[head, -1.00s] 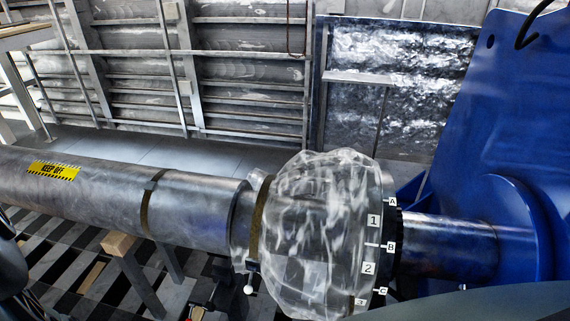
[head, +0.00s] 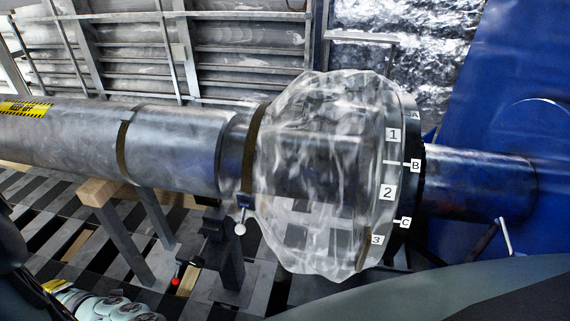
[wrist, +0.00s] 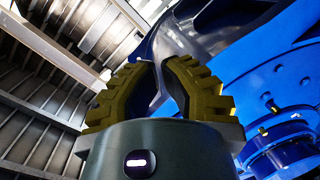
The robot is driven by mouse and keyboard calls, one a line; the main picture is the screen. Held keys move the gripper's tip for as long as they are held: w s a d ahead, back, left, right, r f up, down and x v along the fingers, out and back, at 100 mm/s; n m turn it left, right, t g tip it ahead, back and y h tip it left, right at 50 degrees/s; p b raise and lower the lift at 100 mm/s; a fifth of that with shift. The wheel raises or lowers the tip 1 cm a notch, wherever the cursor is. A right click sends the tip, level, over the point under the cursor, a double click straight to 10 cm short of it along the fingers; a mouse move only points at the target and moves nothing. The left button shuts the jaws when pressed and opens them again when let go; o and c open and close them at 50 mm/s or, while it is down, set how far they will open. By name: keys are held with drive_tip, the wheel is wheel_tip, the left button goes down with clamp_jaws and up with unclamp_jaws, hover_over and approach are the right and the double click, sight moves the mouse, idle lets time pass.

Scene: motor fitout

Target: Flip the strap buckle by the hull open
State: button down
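A dark strap (head: 253,150) runs round the pipe at the left edge of the clear wrapped cover. A small blue buckle (head: 243,202) sits low on it, with a lever ending in a white ball (head: 240,229) hanging down. A second pale lever with a rounded end (head: 505,237) shows at the right, near the blue hull structure (head: 500,90); its mount is hidden. In the wrist view my gripper (wrist: 160,65) has yellow ribbed fingers with a narrow gap and nothing visibly held. It points towards dark and blue structure. No buckle can be made out there.
The steel pipe (head: 180,150) carries another strap (head: 124,150) at the left. A wooden-topped stand (head: 100,191) and a dark stand with a red knob (head: 175,281) are below it. The cover (head: 310,150) bulges out beside numbered labels. Slatted floor shows below the pipe.

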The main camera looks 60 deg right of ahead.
sight(237, 230)
drive_tip(key=s+d+f+n+g+h+b, duration=0.15)
drive_tip(key=d+f+h+b, duration=0.35)
drive_tip(key=d+f+b, duration=0.5)
drive_tip(key=s+d+f+g+h+b, duration=0.15)
drive_tip(key=d+f+h+b, duration=0.5)
drive_tip(key=d+f, duration=0.7)
drive_tip(key=s+d+f+n+g+h+b, duration=0.1)
drive_tip(key=d+f+h+b, duration=0.2)
drive_tip(key=d+b, duration=0.2)
drive_tip(key=s+d+f+h+b, duration=0.2)
drive_tip(key=d+f+h+b, duration=0.1)
drive_tip(key=d+b, duration=0.25)
drive_tip(key=s+d+r+n+t+h+b, duration=0.2)
drive_tip(key=h+b, duration=0.8)
drive_tip(key=b, duration=0.6)
drive_tip(key=shift+s+d+r+n+t+b, duration=0.4)
drive_tip(key=shift+s+d+r+n, duration=0.15)
drive_tip(key=shift+s+d+r, duration=1.1)
drive_tip(key=shift+w+a+r+h, duration=0.2)
drive_tip(key=shift+w+r+h, duration=0.05)
drive_tip(key=shift+w, duration=0.05)
drive_tip(key=shift+w+d+r, duration=0.2)
drive_tip(key=shift+d+r, duration=0.5)
drive_tip(key=shift+r, duration=0.65)
drive_tip(key=shift+w+d+r, duration=0.25)
drive_tip(key=shift+d+r, duration=0.45)
drive_tip(key=shift+r, duration=0.7)
drive_tip(key=shift+w+d+r, duration=0.2)
drive_tip(key=shift+d+r, duration=0.5)
drive_tip(key=shift+r, duration=0.65)
